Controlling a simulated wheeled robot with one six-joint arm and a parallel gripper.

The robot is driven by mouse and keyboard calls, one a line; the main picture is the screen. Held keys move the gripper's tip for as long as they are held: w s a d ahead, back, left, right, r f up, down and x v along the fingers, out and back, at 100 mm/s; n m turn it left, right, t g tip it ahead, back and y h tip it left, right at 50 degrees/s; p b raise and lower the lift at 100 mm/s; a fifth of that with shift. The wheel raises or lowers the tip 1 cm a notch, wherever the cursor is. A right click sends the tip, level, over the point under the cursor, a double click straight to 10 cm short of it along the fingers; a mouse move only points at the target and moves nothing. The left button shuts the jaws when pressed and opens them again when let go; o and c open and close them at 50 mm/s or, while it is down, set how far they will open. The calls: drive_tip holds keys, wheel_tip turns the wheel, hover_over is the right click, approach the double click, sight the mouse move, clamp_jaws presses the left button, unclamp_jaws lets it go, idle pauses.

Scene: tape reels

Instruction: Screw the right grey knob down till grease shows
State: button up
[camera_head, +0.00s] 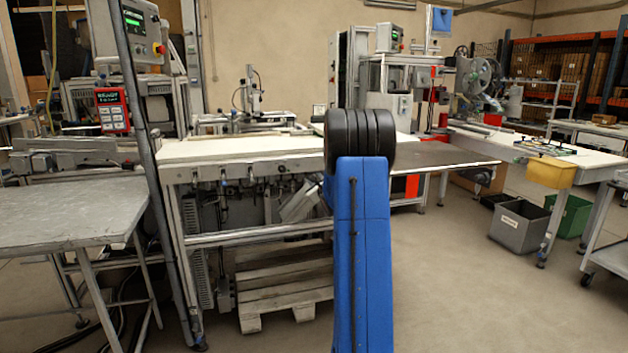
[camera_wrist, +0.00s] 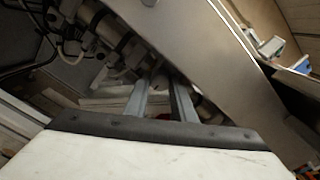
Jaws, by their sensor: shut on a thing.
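My gripper (camera_wrist: 160,92) shows in the wrist view as two grey fingers pointing away under a metal machine edge. It is shut on a small grey knob (camera_wrist: 159,81) between the fingertips. The knob is dim and mostly hidden, and I cannot tell from the picture which one it is. No grease can be made out there. In the head view my blue arm hides the gripper and whatever it holds. Several small grey fittings hang in a row under the front edge of the long white bench (camera_head: 250,150).
A wooden pallet (camera_head: 283,290) lies under the bench. A grey table (camera_head: 70,208) stands at the left, beside a dark post. A dark shelf (camera_head: 445,154) juts out at the right. Open floor lies at the front right, before grey and green bins.

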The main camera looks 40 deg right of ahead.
drive_tip(key=shift+f, duration=0.1)
drive_tip(key=o, duration=1.1)
drive_tip(key=shift+c, duration=0.2)
drive_tip(key=shift+s, duration=0.1)
drive_tip(key=v, duration=1.7)
drive_tip(key=shift+s, duration=0.1)
